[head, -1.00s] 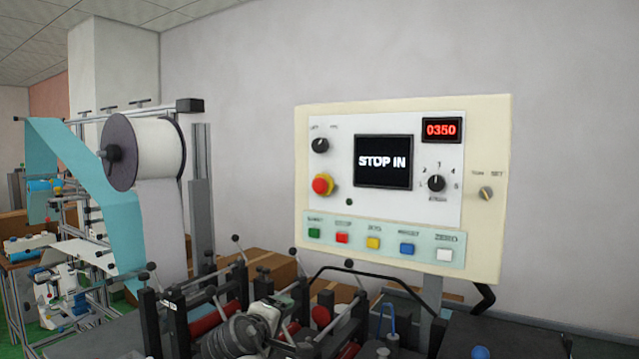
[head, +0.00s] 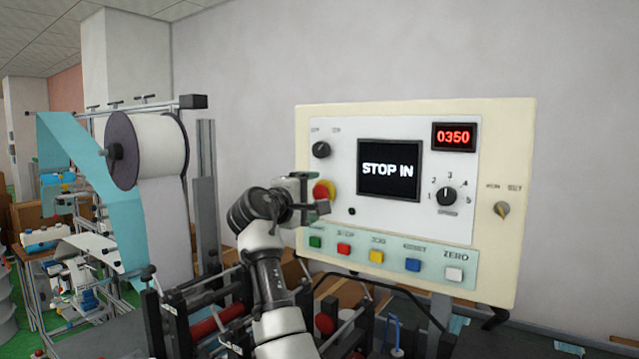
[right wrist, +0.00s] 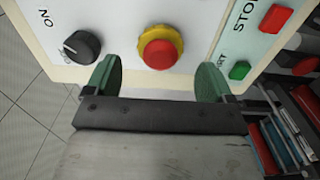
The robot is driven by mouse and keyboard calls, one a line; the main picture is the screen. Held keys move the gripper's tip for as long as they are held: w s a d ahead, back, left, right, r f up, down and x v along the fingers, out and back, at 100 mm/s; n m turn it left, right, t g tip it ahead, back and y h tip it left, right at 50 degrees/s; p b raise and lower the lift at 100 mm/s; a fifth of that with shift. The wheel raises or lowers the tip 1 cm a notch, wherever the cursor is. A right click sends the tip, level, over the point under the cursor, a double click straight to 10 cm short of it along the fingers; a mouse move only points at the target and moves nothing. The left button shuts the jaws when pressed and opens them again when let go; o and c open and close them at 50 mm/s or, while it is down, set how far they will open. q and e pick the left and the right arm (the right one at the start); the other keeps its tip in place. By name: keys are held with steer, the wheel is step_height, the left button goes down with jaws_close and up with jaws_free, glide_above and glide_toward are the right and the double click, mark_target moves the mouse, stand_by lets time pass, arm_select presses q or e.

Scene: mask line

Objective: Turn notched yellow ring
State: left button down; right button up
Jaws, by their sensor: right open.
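The notched yellow ring (head: 331,187) sits around the red emergency button on the left side of the control panel (head: 400,116). In the head view my right gripper partly covers it. In the right wrist view the yellow ring (right wrist: 175,37) and its red cap (right wrist: 159,54) show whole, ahead of my jaws and between their lines. My right gripper (head: 311,192) is in front of the panel near the ring. Its green-padded fingers (right wrist: 160,80) are spread apart with nothing between them, apart from the ring. My left gripper is not in view.
A black knob (head: 321,149) sits above the ring, and it also shows in the right wrist view (right wrist: 82,47). Green (head: 315,242), red (head: 344,249) and other coloured buttons line the panel's lower strip. A screen (head: 389,170) reads STOP IN. Machine rollers stand below.

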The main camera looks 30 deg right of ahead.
mark_target(318, 195)
steer(key=p+x, duration=0.1)
steer(key=x, duration=0.2)
steer(key=shift+w+d, duration=0.1)
steer(key=shift+d, duration=0.1)
steer(key=shift+w+d, duration=0.1)
steer(key=shift+d, duration=0.2)
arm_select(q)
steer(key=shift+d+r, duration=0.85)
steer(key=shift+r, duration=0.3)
arm_select(e)
steer(key=shift+f, duration=0.15)
steer(key=c, duration=0.9)
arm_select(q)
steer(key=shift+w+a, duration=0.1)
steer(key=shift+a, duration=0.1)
